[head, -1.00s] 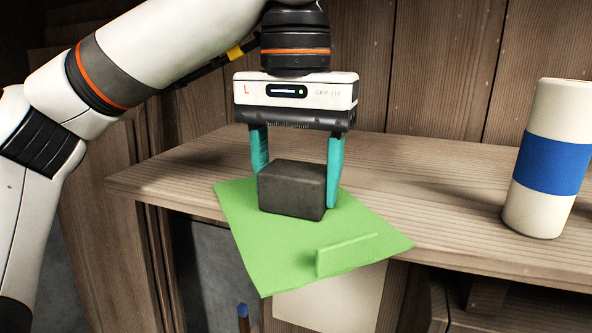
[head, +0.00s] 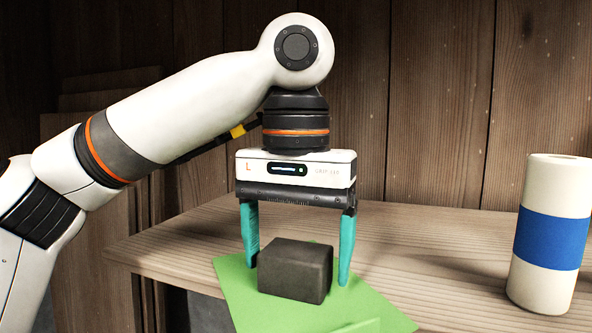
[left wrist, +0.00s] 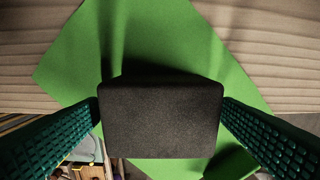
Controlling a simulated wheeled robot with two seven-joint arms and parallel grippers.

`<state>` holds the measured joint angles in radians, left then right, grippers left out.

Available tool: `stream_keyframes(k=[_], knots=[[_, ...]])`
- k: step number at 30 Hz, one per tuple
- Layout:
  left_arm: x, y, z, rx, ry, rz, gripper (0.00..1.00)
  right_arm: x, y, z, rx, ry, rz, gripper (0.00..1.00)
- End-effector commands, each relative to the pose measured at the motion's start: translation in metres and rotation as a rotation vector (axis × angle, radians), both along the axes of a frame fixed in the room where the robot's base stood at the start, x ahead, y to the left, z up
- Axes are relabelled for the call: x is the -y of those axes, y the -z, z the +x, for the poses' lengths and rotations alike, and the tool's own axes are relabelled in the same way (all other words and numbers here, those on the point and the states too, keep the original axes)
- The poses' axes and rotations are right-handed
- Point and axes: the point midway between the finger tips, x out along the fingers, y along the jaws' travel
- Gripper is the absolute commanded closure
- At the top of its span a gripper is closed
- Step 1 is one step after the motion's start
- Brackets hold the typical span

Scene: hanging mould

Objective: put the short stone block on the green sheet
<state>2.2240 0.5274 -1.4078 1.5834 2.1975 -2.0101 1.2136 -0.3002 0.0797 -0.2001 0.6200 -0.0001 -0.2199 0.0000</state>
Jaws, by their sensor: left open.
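The short stone block (head: 296,270), dark grey with rounded edges, rests on the green sheet (head: 240,290) on the shelf. My left gripper (head: 297,278) is above it and open, with one teal finger on each side of the block. In the head view there is a gap between the block and the right-hand finger. The left wrist view shows the block (left wrist: 160,120) between the two fingers, with the green sheet (left wrist: 70,65) under it. The sheet's front part is cut off by the head view's lower edge. My right gripper is not in view.
A white cylinder with a blue band (head: 550,235) stands on the wooden shelf (head: 440,245) at the right. A plank wall (head: 440,100) is close behind. The shelf between block and cylinder is clear.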

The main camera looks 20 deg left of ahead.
Motion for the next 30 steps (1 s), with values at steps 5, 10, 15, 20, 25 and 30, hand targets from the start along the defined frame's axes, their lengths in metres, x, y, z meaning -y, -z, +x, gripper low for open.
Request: stream_keyframes(k=[5, 10, 15, 20, 25, 30], knots=[[0.000, -0.028, -0.001, 0.008, -0.005, -0.001, 0.15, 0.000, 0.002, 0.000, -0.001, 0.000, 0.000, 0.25], [0.001, -0.064, -0.001, 0.009, -0.006, 0.001, 0.15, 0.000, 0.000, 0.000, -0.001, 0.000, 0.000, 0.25], [0.001, -0.092, -0.001, 0.009, -0.007, 0.001, 0.15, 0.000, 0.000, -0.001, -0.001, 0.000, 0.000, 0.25], [0.001, -0.104, 0.000, -0.002, -0.002, 0.006, 0.15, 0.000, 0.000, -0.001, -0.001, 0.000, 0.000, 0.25], [0.001, -0.113, 0.000, 0.002, -0.002, 0.002, 0.15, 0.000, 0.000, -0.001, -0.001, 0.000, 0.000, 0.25], [0.000, -0.117, 0.000, 0.003, 0.000, -0.001, 0.15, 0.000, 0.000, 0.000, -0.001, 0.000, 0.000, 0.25]])
